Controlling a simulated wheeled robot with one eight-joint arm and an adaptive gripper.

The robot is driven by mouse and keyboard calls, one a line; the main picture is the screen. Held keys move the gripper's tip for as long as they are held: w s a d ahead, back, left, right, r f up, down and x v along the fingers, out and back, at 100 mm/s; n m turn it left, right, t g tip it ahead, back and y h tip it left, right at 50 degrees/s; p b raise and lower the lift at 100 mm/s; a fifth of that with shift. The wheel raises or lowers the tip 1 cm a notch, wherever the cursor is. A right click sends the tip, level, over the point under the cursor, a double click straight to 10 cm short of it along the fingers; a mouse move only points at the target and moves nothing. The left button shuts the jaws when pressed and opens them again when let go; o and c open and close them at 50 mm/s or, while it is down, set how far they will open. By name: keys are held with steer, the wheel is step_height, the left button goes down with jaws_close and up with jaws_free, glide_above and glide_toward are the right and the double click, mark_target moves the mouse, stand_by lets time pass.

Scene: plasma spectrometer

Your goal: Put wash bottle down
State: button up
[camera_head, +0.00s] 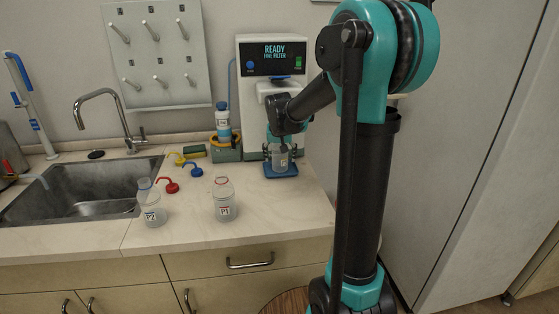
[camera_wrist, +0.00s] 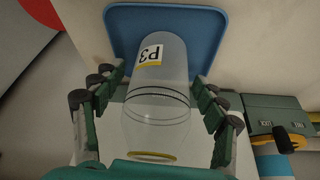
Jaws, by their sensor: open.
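A clear wash bottle labelled P3 (camera_wrist: 160,72), with a yellow ring at its uncapped mouth, stands upright on a small blue tray (camera_wrist: 205,35) in the wrist view. In the head view the bottle (camera_head: 279,161) sits on the tray (camera_head: 281,174) in front of the white machine, with its upper part partly hidden by my gripper (camera_head: 279,141). In the wrist view my gripper (camera_wrist: 158,92) is open, its fingers on either side of the bottle with a narrow gap to each side.
The white machine (camera_head: 247,106) reading "READY" stands behind. Two more clear bottles, left (camera_head: 152,205) and right (camera_head: 225,202), stand on the counter. Red (camera_head: 168,186), blue (camera_head: 193,170) and yellow spout caps lie near the sink (camera_head: 84,187). A green caddy (camera_head: 226,152) holds a blue-capped bottle.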

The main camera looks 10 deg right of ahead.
steer(key=s+a+r, duration=0.1)
steer(key=s+r, duration=0.1)
steer(key=s, duration=0.5)
steer(key=s+a+r, duration=0.1)
steer(key=s+r, duration=0.1)
steer(key=s, duration=0.4)
steer(key=shift+s+a+r, duration=0.3)
steer(key=shift+s+a, duration=0.05)
